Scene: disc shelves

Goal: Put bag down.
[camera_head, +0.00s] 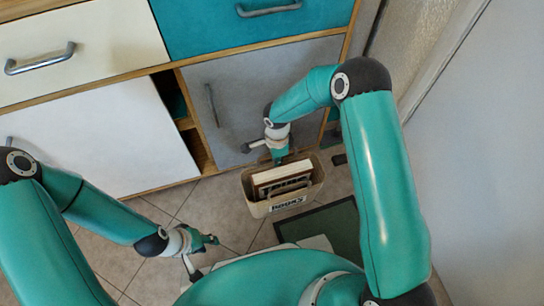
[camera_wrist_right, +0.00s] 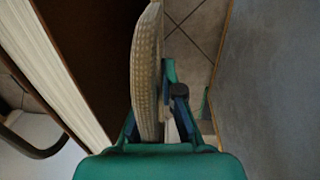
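The bag (camera_head: 312,197) is a beige open-topped carrier with "books" lettering, holding books (camera_head: 283,178). It is upright in front of the grey cabinet door; I cannot tell whether its bottom touches the floor. My right gripper (camera_head: 279,157) is at its back rim, the side nearer the cabinet. In the right wrist view the bag's woven beige edge (camera_wrist_right: 147,75) runs between the fingers of my right gripper (camera_wrist_right: 160,105), which appears closed on it; the left finger is mostly hidden. My left gripper (camera_head: 203,254) is empty with its fingers spread, above the floor left of the bag.
The grey cabinet door (camera_head: 245,95) stands close behind the bag. A white door (camera_head: 110,135) is to its left, beside a dark gap. A dark green mat (camera_head: 330,228) lies right and in front of the bag. Tiled floor (camera_head: 200,205) is clear to the left.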

